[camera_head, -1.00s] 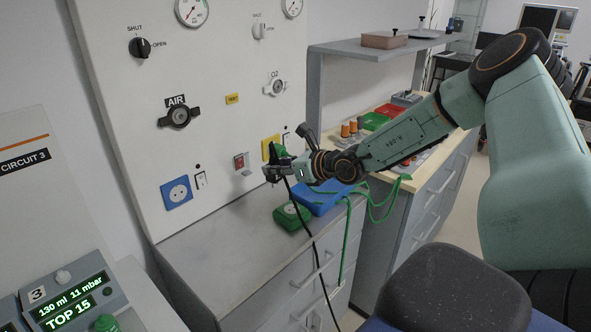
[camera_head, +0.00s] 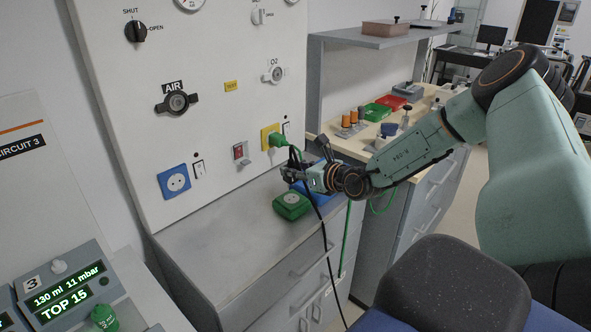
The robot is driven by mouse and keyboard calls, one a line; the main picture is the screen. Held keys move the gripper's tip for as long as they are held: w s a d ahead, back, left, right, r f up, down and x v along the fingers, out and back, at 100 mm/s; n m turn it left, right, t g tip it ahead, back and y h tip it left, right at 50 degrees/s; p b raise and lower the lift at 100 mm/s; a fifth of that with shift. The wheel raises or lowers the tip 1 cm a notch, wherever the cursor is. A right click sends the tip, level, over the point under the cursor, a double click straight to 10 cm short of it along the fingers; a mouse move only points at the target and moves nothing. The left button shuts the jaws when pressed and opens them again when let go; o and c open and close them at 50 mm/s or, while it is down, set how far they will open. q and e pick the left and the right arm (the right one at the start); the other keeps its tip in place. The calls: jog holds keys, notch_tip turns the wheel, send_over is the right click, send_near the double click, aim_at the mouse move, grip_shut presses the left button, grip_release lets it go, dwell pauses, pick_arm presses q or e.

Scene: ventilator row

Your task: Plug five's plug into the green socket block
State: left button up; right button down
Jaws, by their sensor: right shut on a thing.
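The green socket block (camera_head: 291,206) lies on the grey counter in front of the wall panel, with a pale round socket face on top. My right gripper (camera_head: 290,170) is above the block, apart from it, and is shut on a black plug (camera_head: 297,157). The plug is small and partly hidden by the fingers. A black cable (camera_head: 322,235) hangs from it past the block's right side and down the drawer fronts. No number on the plug can be read. My left gripper is not in view.
A blue box (camera_head: 318,193) stands right beside the block. A green plug (camera_head: 278,140) sits in the yellow wall socket (camera_head: 266,131), its green cable (camera_head: 345,240) hanging behind my gripper. A blue wall socket (camera_head: 174,181) is to the left. The counter's left part is clear.

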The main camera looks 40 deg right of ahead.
aim_at(296, 180)
jog(key=shift+a+f+b, duration=0.1)
jog(key=shift+f+b, duration=0.35)
jog(key=shift+f, duration=0.15)
jog(key=shift+f+b, duration=1.25)
jog(key=shift+b, duration=0.05)
jog(key=shift+r, duration=0.25)
jog(key=shift+f+p, duration=0.2)
jog(key=shift+p, duration=0.15)
jog(key=shift+f+b, duration=1.15)
jog(key=shift+f, duration=0.1)
jog(key=shift+s+f, duration=0.2)
